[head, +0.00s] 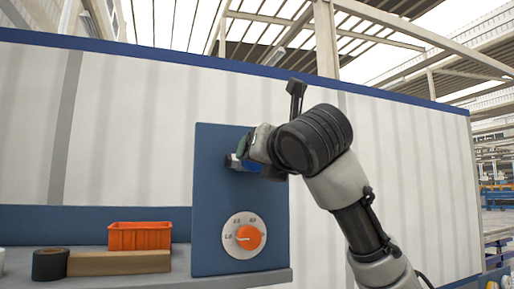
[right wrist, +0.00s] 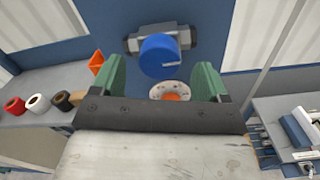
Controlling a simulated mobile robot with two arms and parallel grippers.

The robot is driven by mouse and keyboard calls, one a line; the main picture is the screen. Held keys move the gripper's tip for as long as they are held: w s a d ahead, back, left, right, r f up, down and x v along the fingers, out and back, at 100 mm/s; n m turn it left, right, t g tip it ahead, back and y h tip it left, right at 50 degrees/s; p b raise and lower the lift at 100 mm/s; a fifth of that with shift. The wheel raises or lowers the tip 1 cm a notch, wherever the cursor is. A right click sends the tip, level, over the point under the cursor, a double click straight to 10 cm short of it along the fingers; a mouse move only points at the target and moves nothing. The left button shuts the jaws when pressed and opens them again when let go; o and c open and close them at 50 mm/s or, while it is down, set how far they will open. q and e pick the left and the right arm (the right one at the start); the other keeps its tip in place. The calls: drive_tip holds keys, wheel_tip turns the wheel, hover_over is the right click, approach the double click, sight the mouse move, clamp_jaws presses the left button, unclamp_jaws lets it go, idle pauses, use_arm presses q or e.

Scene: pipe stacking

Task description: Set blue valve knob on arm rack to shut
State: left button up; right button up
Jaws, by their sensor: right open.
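The blue valve knob (right wrist: 159,56) sits on a grey valve body (right wrist: 182,38) fixed to the blue panel, in the right wrist view. In the head view the knob (head: 251,165) is mostly hidden behind my right gripper and wrist. My right gripper (right wrist: 165,80) is open, with its green fingers apart on either side of the knob's lower area. The knob lies beyond the fingertips, between them in the picture; I cannot tell whether they touch it. In the head view the right gripper (head: 242,150) is at the panel's upper part. My left gripper is not in view.
An orange dial (head: 248,237) with a white scale is on the blue panel (head: 215,190) below the valve. An orange bin (head: 140,236), a dark roll (head: 50,264) and a brown box (head: 119,262) are on the grey shelf (head: 270,278) at left.

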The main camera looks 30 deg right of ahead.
drive_tip(key=shift+p+x, duration=0.6)
drive_tip(key=shift+x, duration=1.25)
drive_tip(key=shift+s, duration=0.1)
drive_tip(key=c, duration=0.9)
